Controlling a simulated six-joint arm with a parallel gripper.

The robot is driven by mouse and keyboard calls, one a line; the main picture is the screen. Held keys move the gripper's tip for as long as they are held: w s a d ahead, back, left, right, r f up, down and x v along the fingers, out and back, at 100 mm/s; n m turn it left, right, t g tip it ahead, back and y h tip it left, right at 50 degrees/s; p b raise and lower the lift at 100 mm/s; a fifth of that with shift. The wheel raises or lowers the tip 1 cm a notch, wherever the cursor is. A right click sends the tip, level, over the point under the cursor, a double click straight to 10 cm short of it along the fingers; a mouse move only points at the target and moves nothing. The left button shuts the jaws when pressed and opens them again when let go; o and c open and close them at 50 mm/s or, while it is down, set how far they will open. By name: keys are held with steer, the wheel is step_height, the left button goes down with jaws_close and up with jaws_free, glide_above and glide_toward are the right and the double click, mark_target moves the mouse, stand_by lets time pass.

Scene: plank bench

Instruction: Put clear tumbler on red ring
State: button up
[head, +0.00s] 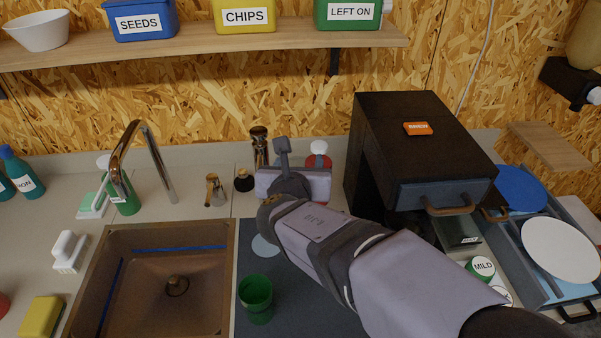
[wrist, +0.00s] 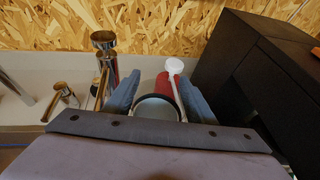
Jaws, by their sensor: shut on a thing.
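My gripper (wrist: 158,90) is shut on the clear tumbler (wrist: 158,108); its round rim shows between the two blue fingers in the wrist view. In the head view my gripper (head: 292,183) is over the back of the counter, left of the black cabinet, and my own arm hides the fingers and tumbler. I cannot make out the red ring in either view. How high the tumbler is above the counter cannot be told.
A red bottle with a white top (wrist: 172,82) stands just beyond the fingers. A dark and brass grinder (head: 260,146) stands to their left, the black cabinet (head: 365,150) to the right. A green cup (head: 256,300) stands on the dark mat (head: 300,315), beside the sink (head: 160,232).

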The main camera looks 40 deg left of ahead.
steer(key=shift+r, duration=0.3)
